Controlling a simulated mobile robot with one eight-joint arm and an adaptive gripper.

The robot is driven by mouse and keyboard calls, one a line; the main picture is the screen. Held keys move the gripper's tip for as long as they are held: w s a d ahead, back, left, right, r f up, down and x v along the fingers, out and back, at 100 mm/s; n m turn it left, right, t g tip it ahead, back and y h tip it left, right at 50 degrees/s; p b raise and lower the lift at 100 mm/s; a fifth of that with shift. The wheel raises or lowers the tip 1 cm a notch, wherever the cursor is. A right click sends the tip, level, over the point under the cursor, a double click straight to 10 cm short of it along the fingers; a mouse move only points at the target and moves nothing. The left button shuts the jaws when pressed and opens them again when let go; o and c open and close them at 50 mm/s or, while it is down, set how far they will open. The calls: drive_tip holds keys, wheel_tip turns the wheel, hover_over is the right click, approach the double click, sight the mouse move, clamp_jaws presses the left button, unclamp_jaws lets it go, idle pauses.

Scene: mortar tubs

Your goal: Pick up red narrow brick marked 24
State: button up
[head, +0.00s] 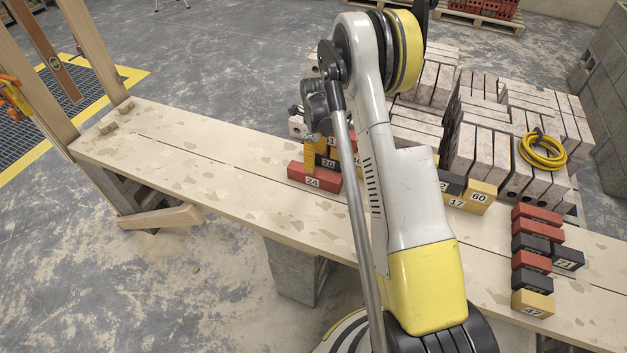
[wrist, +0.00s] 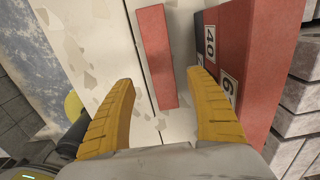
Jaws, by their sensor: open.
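The red narrow brick marked 24 (head: 314,178) lies on the plank bench, left of my arm in the head view. In the wrist view the same red brick (wrist: 155,57) lies lengthwise ahead of my gripper (wrist: 160,78), its near end between the two yellow fingers. The fingers are wide apart, with visible gaps on both sides of the brick and nothing held. In the head view a yellow finger shows just above the brick. My arm hides part of the gripper there.
Numbered bricks, including a large red one (wrist: 274,60), stand close to the right finger in the wrist view. Grey blocks (head: 480,150) are stacked behind the bench. A row of red, black and yellow bricks (head: 532,260) lies at right.

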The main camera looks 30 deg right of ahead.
sight(315, 172)
wheel_tip(315, 172, down, 8)
drive_tip(key=b, duration=0.3)
drive_tip(key=shift+w+b, duration=0.15)
drive_tip(key=shift+b, duration=0.15)
drive_tip(key=shift+r, duration=0.15)
clamp_jaws()
